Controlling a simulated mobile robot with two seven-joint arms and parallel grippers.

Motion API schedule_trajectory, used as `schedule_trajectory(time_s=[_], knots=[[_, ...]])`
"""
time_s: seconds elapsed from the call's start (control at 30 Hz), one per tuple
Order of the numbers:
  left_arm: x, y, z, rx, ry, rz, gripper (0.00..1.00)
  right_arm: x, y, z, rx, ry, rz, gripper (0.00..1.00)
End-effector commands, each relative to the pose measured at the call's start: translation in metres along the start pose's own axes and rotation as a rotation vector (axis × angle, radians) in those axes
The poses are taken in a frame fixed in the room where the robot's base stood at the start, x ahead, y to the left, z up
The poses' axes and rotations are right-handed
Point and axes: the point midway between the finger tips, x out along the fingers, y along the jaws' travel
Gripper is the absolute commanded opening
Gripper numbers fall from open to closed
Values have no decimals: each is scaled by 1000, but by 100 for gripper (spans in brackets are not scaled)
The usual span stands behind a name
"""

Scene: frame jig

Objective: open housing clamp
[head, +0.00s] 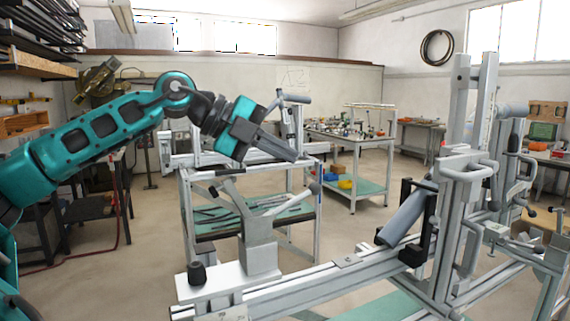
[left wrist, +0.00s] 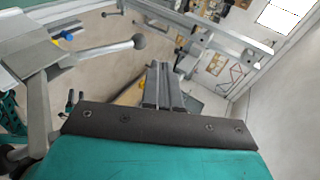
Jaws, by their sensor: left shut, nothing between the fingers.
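The housing clamp appears to be the light grey block (head: 260,248) on the white plate of the jig's rail. A dark-tipped lever (head: 238,203) rises to its left, and a ball-ended lever (head: 291,203) slants up to its right. I cannot tell whether it is open. In the left wrist view, a ball-ended lever (left wrist: 105,49) shows at upper left, beside the fingers. My left gripper (head: 293,155) is shut and empty, above and a little right of the clamp, apart from the levers. Its fingers also show in the left wrist view (left wrist: 163,75). My right gripper is out of view.
The jig's long rail (head: 325,283) runs right to a tall upright post (head: 468,130) with several handles. A dark bracket with a grey cylinder (head: 405,217) stands on the rail. A dark knob (head: 196,273) stands left of the clamp. A workbench (head: 355,142) is farther back.

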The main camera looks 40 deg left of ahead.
Motion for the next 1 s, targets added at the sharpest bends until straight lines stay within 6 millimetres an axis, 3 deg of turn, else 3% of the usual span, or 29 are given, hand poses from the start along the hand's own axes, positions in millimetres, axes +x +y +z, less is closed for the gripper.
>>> schedule_trajectory(time_s=[0.2,0.4,1.0], knots=[[-38,-27,4,-1,-7,1,0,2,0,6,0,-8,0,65],[-62,-45,5,0,-6,-2,0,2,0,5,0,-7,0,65],[-70,-51,4,0,-3,-4,0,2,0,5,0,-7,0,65]])
